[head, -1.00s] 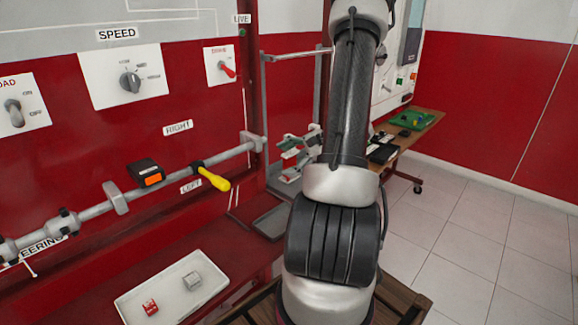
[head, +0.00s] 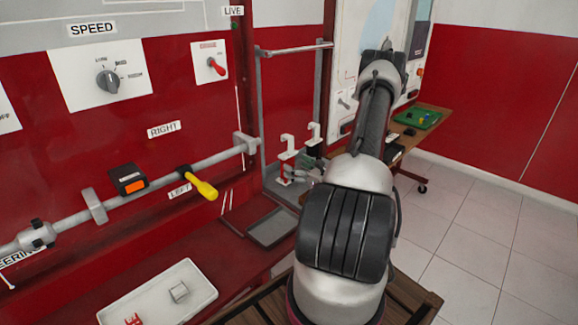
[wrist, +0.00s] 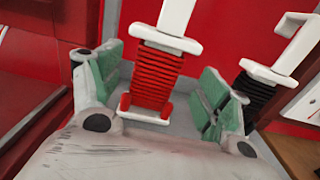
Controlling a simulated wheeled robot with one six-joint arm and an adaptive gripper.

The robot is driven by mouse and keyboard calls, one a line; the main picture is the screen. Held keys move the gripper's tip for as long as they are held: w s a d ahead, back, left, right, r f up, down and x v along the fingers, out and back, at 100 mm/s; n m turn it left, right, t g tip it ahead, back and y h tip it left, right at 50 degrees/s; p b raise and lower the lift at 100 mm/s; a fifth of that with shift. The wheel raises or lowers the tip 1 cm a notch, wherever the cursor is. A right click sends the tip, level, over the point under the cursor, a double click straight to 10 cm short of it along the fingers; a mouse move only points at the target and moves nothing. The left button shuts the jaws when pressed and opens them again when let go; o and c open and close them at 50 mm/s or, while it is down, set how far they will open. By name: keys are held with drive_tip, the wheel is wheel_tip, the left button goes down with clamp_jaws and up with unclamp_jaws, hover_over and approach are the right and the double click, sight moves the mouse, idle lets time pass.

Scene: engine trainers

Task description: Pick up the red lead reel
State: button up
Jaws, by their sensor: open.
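The red lead reel (wrist: 153,78) stands in the middle of the wrist view, with a white top flange and handle above its red winding. My gripper (wrist: 160,92) is open, with one green-padded finger to each side of the reel. Gaps show between the pads and the reel. In the head view the red lead reel (head: 283,172) stands by the frame at the wall, with my gripper (head: 303,172) close beside it, partly hidden by my arm.
A black reel (wrist: 255,92) with a white handle stands just right of the right finger. A white tray (head: 205,290) with small items lies at lower left. A grey tray (head: 272,228) lies below the frame. A wooden table (head: 432,130) stands behind.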

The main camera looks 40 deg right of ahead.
sight(292, 139)
drive_tip(key=w, duration=0.2)
drive_tip(key=w+a, duration=0.1)
drive_tip(key=w, duration=0.1)
drive_tip(key=shift+w+r, duration=0.15)
drive_tip(key=shift+w, duration=0.2)
drive_tip(key=shift+c, duration=0.2)
drive_tip(key=c, duration=1.2)
drive_tip(key=shift+o, duration=0.2)
drive_tip(key=shift+r, duration=0.1)
wheel_tip(292, 139, up, 10)
drive_tip(key=shift+f, duration=0.1)
